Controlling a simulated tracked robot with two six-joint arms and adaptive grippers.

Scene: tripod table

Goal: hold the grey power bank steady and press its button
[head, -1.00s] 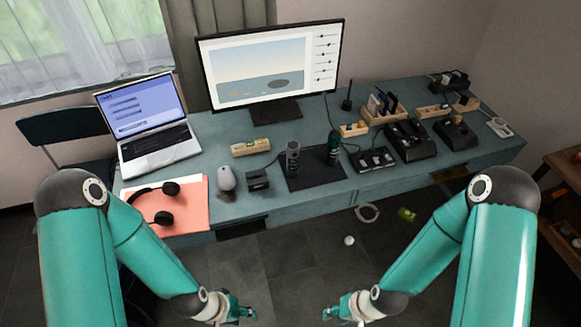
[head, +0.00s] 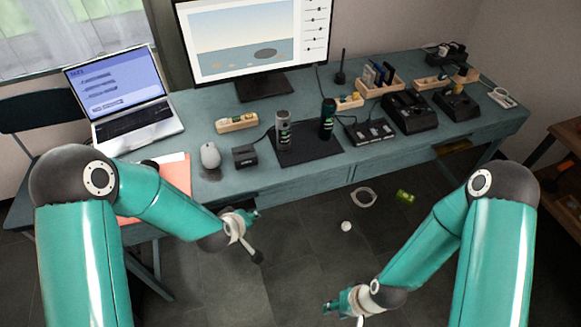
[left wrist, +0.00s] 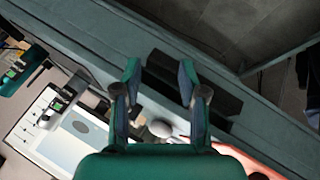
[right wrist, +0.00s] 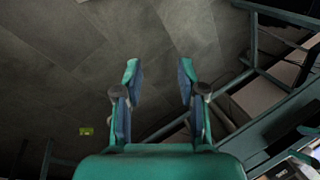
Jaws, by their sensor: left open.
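A grey upright cylinder (head: 283,131), which looks like the power bank, stands on a black mat (head: 311,149) on the desk. Its button is too small to make out. A dark green cylinder (head: 327,119) stands to its right. My left gripper (head: 255,236) is open and empty in front of the desk's front edge, apart from the cylinder. Its spread fingers also show in the left wrist view (left wrist: 160,78). My right gripper (head: 342,313) is low over the floor, far from the desk. In the right wrist view (right wrist: 158,78) its fingers are apart with nothing between them.
A black box (head: 245,156) and a mouse (head: 210,156) are left of the mat. A black switch panel (head: 369,131) is on the right. The monitor (head: 255,45) stands behind. A white ball (head: 346,226) and a ring (head: 363,197) lie on the floor.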

